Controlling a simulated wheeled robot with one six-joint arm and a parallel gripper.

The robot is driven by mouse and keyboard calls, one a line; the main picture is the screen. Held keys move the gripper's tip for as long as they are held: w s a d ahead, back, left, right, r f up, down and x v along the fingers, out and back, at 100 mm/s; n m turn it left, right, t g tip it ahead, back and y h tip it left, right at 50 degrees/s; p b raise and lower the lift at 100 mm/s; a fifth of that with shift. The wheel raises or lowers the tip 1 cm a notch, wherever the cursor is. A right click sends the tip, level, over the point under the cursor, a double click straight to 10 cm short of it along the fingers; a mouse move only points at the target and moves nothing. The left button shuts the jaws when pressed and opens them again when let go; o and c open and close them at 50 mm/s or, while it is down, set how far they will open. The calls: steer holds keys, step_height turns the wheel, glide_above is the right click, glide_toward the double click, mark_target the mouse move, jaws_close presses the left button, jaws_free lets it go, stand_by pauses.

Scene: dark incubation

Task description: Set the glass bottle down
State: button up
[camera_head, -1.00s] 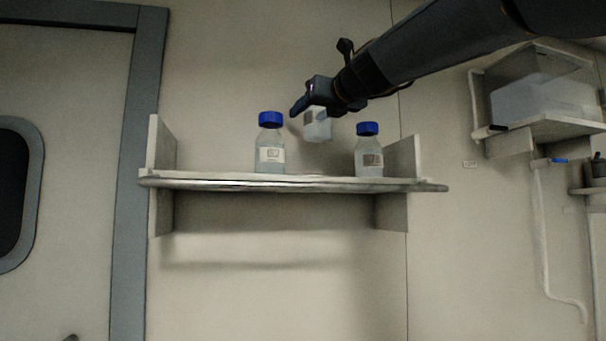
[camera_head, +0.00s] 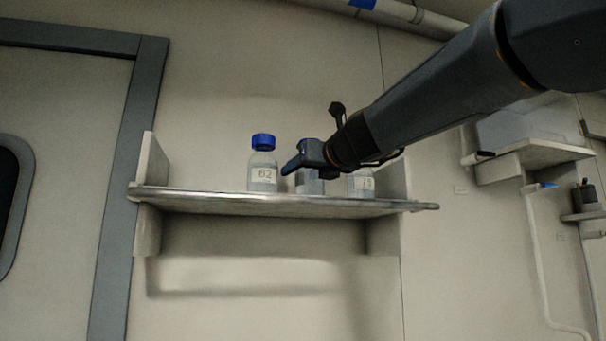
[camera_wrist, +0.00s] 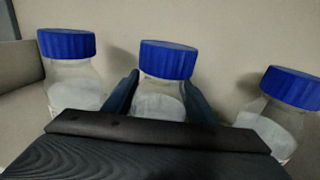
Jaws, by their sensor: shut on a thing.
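My gripper (camera_head: 302,168) is shut on the middle glass bottle (camera_head: 310,185), which is partly hidden behind the fingers in the head view. In the wrist view this bottle (camera_wrist: 164,70) stands between my two fingers, its blue cap above them. In the head view the bottle is low over the shelf (camera_head: 210,201), between two other bottles. I cannot tell whether its base touches the shelf, as the front edge hides it.
A blue-capped bottle labelled 62 (camera_head: 263,170) stands on the shelf to the left. Another bottle (camera_head: 361,182) stands to the right, its top hidden by my arm. Upright panels (camera_head: 150,165) close the shelf's ends. A bracketed wall unit (camera_head: 530,155) is farther right.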

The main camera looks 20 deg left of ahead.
steer(key=o, duration=1.5)
steer(key=shift+f, duration=0.1)
steer(key=shift+o, duration=0.2)
steer(key=shift+s+d, duration=0.1)
steer(key=shift+s, duration=0.05)
steer(key=b+v, duration=0.2)
steer(key=v, duration=0.9)
steer(key=shift+s+d, duration=0.2)
steer(key=shift+s, duration=0.05)
steer(key=shift+s, duration=0.1)
